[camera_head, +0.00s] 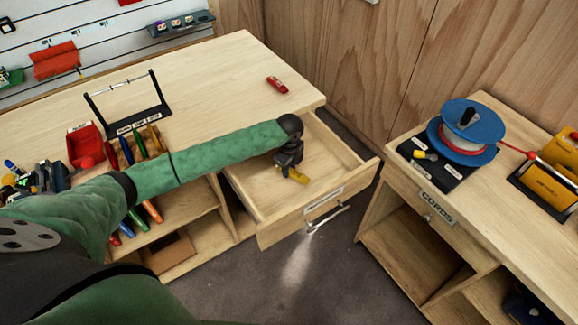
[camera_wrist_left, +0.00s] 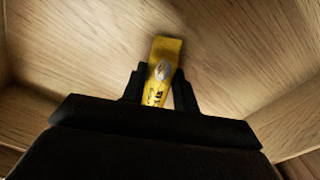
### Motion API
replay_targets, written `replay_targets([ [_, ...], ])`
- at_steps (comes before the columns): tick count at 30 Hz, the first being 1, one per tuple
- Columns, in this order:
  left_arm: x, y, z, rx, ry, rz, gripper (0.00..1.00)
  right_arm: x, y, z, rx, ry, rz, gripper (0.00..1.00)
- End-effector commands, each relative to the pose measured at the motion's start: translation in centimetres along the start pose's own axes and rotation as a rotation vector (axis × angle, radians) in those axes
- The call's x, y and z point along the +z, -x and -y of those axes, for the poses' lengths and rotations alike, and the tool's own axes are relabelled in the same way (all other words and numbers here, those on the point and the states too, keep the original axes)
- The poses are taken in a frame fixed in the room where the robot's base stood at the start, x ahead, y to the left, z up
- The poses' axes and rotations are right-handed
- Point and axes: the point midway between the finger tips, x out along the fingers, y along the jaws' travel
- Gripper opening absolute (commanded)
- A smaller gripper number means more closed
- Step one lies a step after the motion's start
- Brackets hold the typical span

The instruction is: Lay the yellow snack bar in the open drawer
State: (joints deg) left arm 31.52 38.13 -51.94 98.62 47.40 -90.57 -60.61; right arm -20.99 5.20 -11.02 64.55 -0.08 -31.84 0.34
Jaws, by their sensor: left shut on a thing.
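The yellow snack bar (camera_wrist_left: 163,62) is between the two fingers of my left gripper (camera_wrist_left: 160,90) in the left wrist view. In the head view the bar's yellow end (camera_head: 299,177) sticks out below my left gripper (camera_head: 291,168), which is shut on it. Both are inside the outline of the open drawer (camera_head: 265,228), over its bare wooden floor. I cannot tell whether the bar touches the floor. The drawer is pulled out from the left bench and has a label and a bar handle on its front. My right gripper is not in view.
A red object (camera_head: 277,85) lies on the left bench top (camera_head: 225,75) behind the drawer. A blue cord reel (camera_head: 467,130) stands on the right cabinet marked CORDS. Grey floor lies between the two. Colourful tools stand in a rack under my left arm.

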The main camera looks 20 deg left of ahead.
Motion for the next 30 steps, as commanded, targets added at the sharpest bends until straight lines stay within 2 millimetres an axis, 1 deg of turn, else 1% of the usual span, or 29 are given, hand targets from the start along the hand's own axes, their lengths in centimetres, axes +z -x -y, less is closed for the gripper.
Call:
replay_targets([
  [10, 0.0, -0.3, 0.0, 0.000, 0.000, 0.000, 0.07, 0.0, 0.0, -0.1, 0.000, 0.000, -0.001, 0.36],
  [11, 0.0, -0.3, 0.0, 0.000, 0.000, 0.000, 0.31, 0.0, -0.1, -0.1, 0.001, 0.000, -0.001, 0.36],
  [12, 0.0, -0.3, 0.0, 0.000, 0.000, 0.000, 0.39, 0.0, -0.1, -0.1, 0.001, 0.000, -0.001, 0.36],
  [14, 0.0, -0.3, 0.0, 0.000, 0.000, 0.000, 0.51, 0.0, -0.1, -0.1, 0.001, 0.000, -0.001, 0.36],
  [23, 0.0, -0.2, 0.0, 0.000, 0.000, 0.000, 0.51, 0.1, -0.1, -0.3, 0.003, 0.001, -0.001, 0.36],
  [27, 0.0, 0.4, 0.1, -0.001, -0.001, -0.001, 0.51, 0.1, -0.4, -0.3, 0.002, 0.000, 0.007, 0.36],
  [28, 0.0, 0.6, 0.1, -0.001, -0.001, -0.001, 0.51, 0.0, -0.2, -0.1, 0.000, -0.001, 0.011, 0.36],
  [30, 0.0, 1.4, 0.1, -0.002, -0.002, 0.000, 0.51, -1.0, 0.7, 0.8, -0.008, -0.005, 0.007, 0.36],
])
